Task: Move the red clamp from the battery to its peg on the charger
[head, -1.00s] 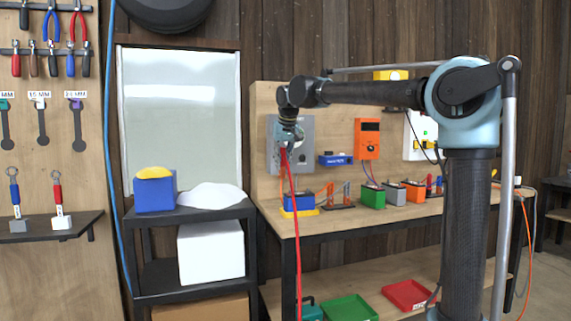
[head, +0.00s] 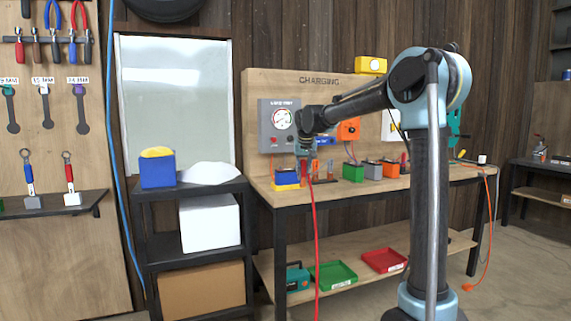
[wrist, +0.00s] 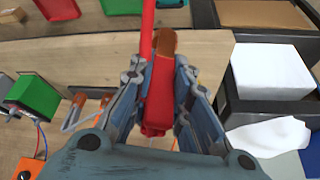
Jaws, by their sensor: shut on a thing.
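The red clamp (wrist: 158,95) is between the fingers of my gripper (wrist: 160,75) in the wrist view, with a brown tip and a red cable running away from it. In the head view my gripper (head: 304,150) is low in front of the bench's back panel, and the red cable hangs down from it. The grey charger (head: 269,131) with a round gauge is on the panel, just left of and above my gripper. The blue battery (head: 287,178) on a yellow base stands on the bench just below left. My wrist hides part of the charger's right side; its pegs are too small to tell.
Green (head: 352,172), grey (head: 373,170) and orange (head: 391,168) batteries stand to the right on the bench. An orange charger (head: 348,129) is on the panel behind my arm. A black shelf (head: 190,188) with a white box (head: 210,222) stands left.

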